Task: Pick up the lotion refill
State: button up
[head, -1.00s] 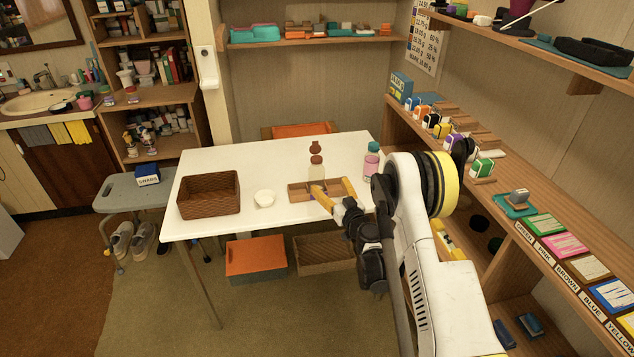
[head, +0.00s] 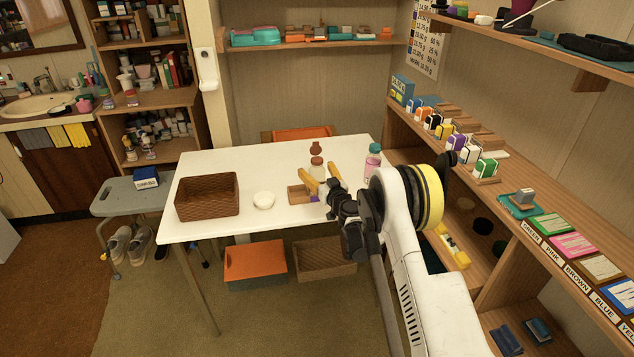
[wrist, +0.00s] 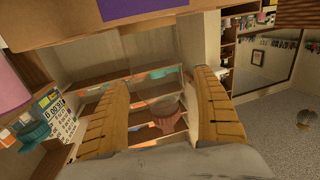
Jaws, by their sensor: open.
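Neither bottle on the white table (head: 225,165) has a label I can read, so I cannot tell for certain which is the lotion refill. A pale, clear bottle with a brown cap (head: 316,161) stands upright near the far right part of the table. A pink bottle with a teal cap (head: 372,163) stands to its right. My gripper (head: 320,174) is open and empty, its yellow fingers just in front of the brown-capped bottle. In the wrist view that bottle's brown cap (wrist: 166,113) shows between the fingers, which look apart from it. The fingers partly hide the bottle in the head view.
A wooden divided tray (head: 298,195) lies under and left of my gripper. A white bowl (head: 264,200) and brown woven basket (head: 207,195) stand further left. A shelf with small boxes (head: 460,143) runs along the right.

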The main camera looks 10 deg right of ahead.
jog(key=c, duration=1.3)
jog(key=shift+c, duration=0.2)
jog(key=shift+r, duration=0.1)
